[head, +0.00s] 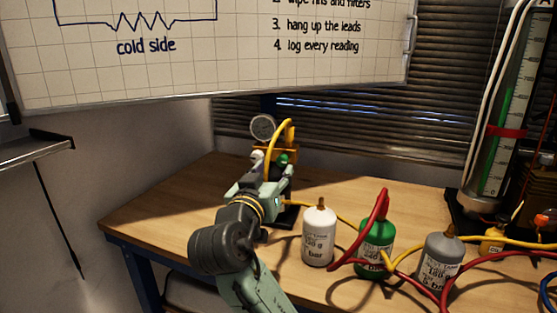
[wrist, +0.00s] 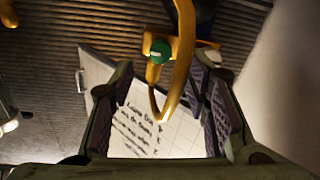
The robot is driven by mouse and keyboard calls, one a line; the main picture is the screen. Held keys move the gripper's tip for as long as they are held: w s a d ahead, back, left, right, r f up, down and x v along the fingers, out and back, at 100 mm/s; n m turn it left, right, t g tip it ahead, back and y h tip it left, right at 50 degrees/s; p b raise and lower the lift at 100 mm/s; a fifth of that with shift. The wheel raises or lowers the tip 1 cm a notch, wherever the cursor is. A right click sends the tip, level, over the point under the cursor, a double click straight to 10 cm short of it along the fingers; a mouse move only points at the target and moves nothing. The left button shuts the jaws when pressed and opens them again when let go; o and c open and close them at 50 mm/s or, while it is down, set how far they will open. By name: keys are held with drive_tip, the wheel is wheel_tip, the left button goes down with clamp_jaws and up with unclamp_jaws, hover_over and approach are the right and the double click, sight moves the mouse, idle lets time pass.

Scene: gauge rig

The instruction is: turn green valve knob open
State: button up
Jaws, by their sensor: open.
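The green valve knob (head: 282,159) sits low on the brass-coloured gauge rig at the back of the bench. In the wrist view the green knob (wrist: 160,51) shows beyond the fingertips, roughly midway between them. My gripper (head: 272,174) is in front of the rig, close to the knob. In the wrist view my gripper (wrist: 163,84) has its two padded fingers spread wide, with nothing held. A yellow hose (wrist: 183,60) loops down past the knob between the fingers. I cannot tell whether the hose touches a finger.
A round gauge (head: 263,127) tops the rig. A white bottle (head: 319,240), a green bottle (head: 376,244) and a grey bottle (head: 442,258) stand right of my arm, with red and yellow hoses around them. The wooden bench (head: 165,210) is clear on the left.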

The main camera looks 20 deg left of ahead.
sight(281, 162)
drive_tip(key=w, duration=0.4)
drive_tip(key=w+p, duration=0.1)
drive_tip(key=w, duration=0.1)
drive_tip(key=shift+w+a, duration=0.2)
drive_tip(key=shift+a, duration=0.05)
drive_tip(key=shift+c, duration=0.2)
clamp_jaws()
